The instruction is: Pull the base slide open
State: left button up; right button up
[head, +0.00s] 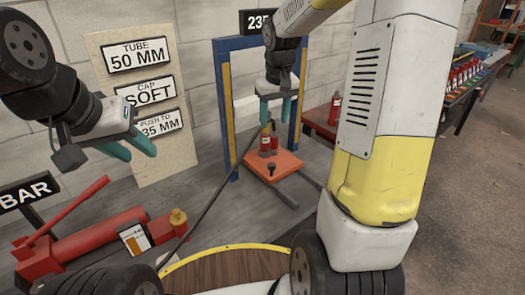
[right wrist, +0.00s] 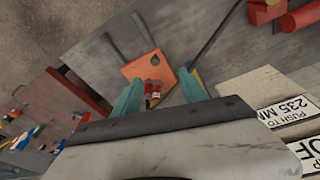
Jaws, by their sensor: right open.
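The base slide is an orange plate (head: 285,165) with a dark knob (head: 271,167), low inside a blue frame (head: 224,110) with yellow strips. A small red bottle-like piece (head: 266,143) stands on the plate's back part. My right gripper (head: 275,118) is open, pointing down above that piece, with nothing visible between its fingers. In the right wrist view, the plate (right wrist: 137,70) and knob (right wrist: 155,61) lie beyond the open fingers, and the red piece (right wrist: 152,94) shows between them. My left gripper (head: 133,152) is open and empty at the left, away from the slide.
A sign board (head: 140,80) leans on the wall. A red side table (head: 322,124) is right of the frame. Bare grey bench lies around the slide.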

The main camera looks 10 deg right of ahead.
jog(key=g, duration=0.2)
send_over(272, 164)
notch_tip(272, 164, down, 16)
jog(key=shift+a+r, duration=0.1)
notch_tip(272, 164, down, 8)
jog(key=shift+f, duration=0.15)
grip_shut()
dwell(0.8)
